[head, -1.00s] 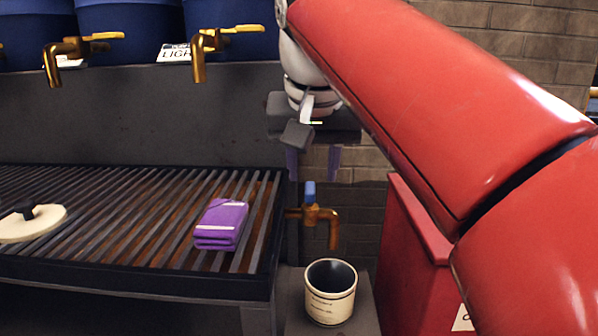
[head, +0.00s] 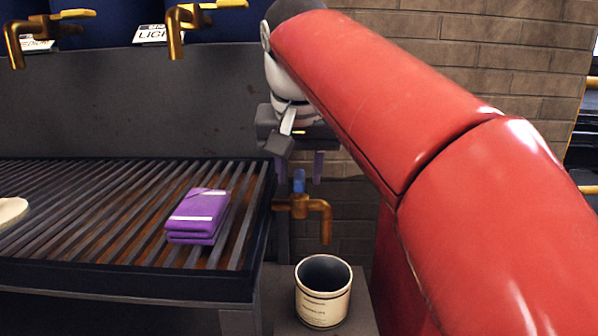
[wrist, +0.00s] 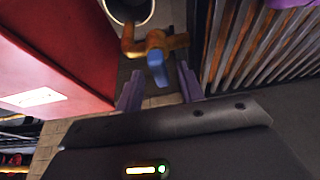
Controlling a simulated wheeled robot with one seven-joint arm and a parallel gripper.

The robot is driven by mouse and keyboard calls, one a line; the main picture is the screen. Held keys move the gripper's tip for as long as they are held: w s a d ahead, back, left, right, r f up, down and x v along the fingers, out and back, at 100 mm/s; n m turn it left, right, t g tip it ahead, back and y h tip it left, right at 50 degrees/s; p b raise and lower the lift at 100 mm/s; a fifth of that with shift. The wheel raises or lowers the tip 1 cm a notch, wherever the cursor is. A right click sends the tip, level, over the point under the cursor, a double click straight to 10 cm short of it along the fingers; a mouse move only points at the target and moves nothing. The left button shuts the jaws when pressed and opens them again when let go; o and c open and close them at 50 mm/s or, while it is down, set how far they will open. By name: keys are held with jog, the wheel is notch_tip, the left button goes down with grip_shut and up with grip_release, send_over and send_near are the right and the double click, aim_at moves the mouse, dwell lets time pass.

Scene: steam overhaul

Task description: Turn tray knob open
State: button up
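The tray knob (head: 299,181) is a small blue handle on top of a brass tap (head: 318,206) at the right end of the slatted tray (head: 110,271). In the wrist view the blue knob (wrist: 157,70) lies just beyond and between my fingertips, with the brass tap (wrist: 133,45) behind it. My gripper (head: 299,168) has two purple fingers and points down above the tap. In the wrist view my gripper (wrist: 158,84) is open, with a wide gap between the fingers. I cannot tell whether a finger touches the knob.
A cream can (head: 323,308) stands open below the spout. A folded purple cloth (head: 200,212) lies on the slats. Brass taps (head: 176,35) of blue barrels hang above the tray. A red box (wrist: 60,60) stands beside the tap. A brick wall (head: 470,60) is behind.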

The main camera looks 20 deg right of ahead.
jog(key=shift+c, duration=0.2)
grip_shut()
jog(key=shift+n, duration=0.3)
jog(key=n+y+p, duration=0.1)
jog(key=n+p, duration=0.1)
jog(key=n, duration=0.1)
jog(key=shift+d+r+n+y+p, duration=0.1)
jog(key=shift+r+n+y+p, duration=0.1)
jog(key=shift+n+y+p, duration=0.15)
jog(key=n+y+p, duration=0.1)
jog(key=n, duration=0.1)
jog(key=n+y+p, duration=0.1)
jog(key=n+p, duration=0.1)
jog(key=n, duration=0.1)
jog(key=shift+d+n, duration=0.15)
jog(key=shift+n, duration=0.1)
jog(key=n+g+y+p, duration=0.1)
jog(key=n+p, duration=0.2)
jog(key=n, duration=0.1)
jog(key=shift+w, duration=0.1)
jog(key=shift+w+d+f+n+g+y+p, duration=0.1)
jog(key=shift+n+g+y+p, duration=0.3)
jog(key=shift+n, duration=0.65)
jog(key=shift+f+n+g+y+p, duration=0.15)
jog(key=shift+n+g+p, duration=0.45)
jog(key=shift+n, duration=0.45)
